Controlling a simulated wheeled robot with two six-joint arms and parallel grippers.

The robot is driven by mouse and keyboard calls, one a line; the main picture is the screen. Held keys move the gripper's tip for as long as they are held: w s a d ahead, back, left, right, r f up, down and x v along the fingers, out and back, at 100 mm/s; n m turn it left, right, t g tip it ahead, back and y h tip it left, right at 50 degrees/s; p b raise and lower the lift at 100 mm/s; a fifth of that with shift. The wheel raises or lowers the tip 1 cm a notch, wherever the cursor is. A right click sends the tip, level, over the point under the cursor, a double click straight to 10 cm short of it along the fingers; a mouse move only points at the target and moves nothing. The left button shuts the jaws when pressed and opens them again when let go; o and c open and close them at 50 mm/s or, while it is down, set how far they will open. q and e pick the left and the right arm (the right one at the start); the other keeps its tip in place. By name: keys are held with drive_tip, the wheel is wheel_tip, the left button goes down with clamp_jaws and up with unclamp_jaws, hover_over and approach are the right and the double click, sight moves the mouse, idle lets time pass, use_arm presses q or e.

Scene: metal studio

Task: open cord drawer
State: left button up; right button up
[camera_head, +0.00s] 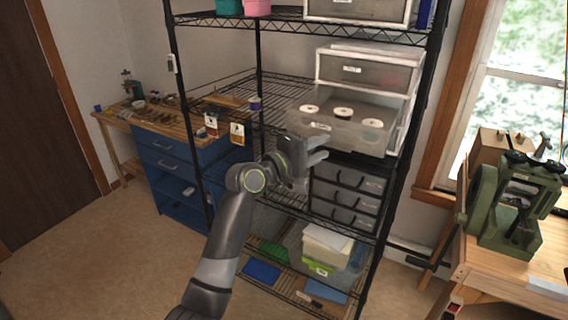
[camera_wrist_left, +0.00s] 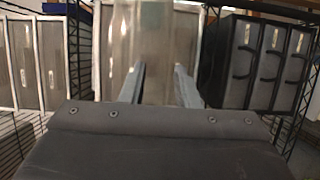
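A white drawer unit (camera_head: 410,75) with translucent fronts stands on the rack's upper middle shelf. Its upper drawer (camera_head: 365,72) is shut. Its lower drawer (camera_head: 340,125) is pulled out and holds white spools (camera_head: 343,112); the label on its front is too small to read. I cannot tell from a label which is the cord drawer. My left gripper (camera_head: 322,149) is just below and in front of the pulled-out drawer, its two fingers apart with nothing between them. In the left wrist view, the fingers (camera_wrist_left: 160,84) point towards a translucent drawer front (camera_wrist_left: 150,40). My right gripper is not in view.
A black drawer unit (camera_head: 345,195) with several handles sits on the shelf below. Bins (camera_head: 325,250) stand on the bottom shelf. A blue workbench (camera_head: 165,160) is at left, and a wooden bench with a green machine (camera_head: 510,205) at right. The floor (camera_head: 90,260) at left is clear.

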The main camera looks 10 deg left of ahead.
use_arm(q)
drive_tip(key=b+v, duration=0.3)
drive_tip(key=v, duration=1.3)
drive_tip(key=shift+a+b, duration=0.15)
drive_tip(key=shift+b, duration=0.15)
drive_tip(key=shift+f, duration=0.1)
